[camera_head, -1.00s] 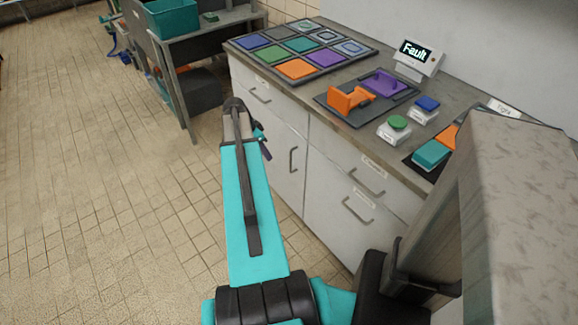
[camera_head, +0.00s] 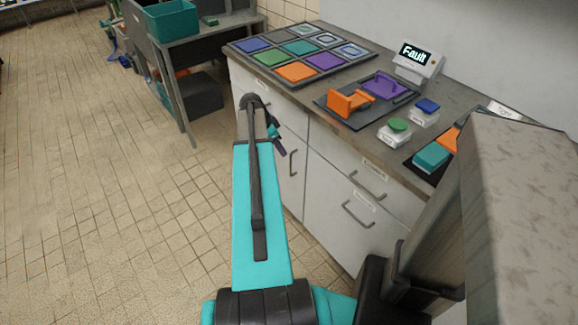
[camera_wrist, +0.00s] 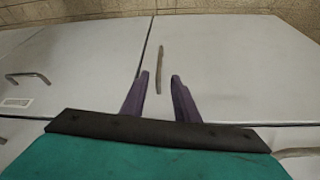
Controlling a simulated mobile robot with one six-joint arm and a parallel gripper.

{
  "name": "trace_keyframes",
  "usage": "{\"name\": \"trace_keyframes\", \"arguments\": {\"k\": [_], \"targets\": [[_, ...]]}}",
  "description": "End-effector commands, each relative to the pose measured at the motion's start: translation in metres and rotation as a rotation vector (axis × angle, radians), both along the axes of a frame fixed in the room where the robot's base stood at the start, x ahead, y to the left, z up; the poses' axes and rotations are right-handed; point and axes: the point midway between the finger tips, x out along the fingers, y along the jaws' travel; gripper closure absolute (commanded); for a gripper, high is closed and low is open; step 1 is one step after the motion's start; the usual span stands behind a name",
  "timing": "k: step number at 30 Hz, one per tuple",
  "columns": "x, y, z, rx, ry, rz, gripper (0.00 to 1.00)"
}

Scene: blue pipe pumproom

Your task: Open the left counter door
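The left counter door (camera_head: 288,178) is a light grey panel under a drawer and looks shut. Its dark vertical handle (camera_head: 293,162) is near the door's right edge. In the wrist view, which looks upside down, the door (camera_wrist: 235,65) fills the right side and its handle (camera_wrist: 159,68) stands just beside the seam. My gripper (camera_head: 279,148) is just left of the handle in the head view. In the wrist view, my gripper's (camera_wrist: 160,78) two purple fingers are apart, with the handle seen between and beyond them. Nothing is held. Whether the fingers reach around the handle cannot be told.
Drawers with horizontal handles (camera_head: 358,212) are right of the door. The counter top (camera_head: 335,125) carries coloured tiles, an orange handle piece (camera_head: 350,102), buttons and a "Fault" display (camera_head: 417,57). A side table (camera_head: 205,35) with a teal bin stands behind. The floor (camera_head: 110,190) at left is clear.

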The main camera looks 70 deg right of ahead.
Motion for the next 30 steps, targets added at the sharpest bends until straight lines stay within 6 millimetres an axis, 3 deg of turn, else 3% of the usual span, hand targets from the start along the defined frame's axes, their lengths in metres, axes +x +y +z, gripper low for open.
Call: {"name": "trace_keyframes", "arguments": {"k": [21, 30], "targets": [[-0.024, -0.026, -0.086, 0.001, 0.0, 0.0, 0.72], [-0.031, -0.033, -0.111, 0.0, 0.0, 0.001, 0.72]]}}
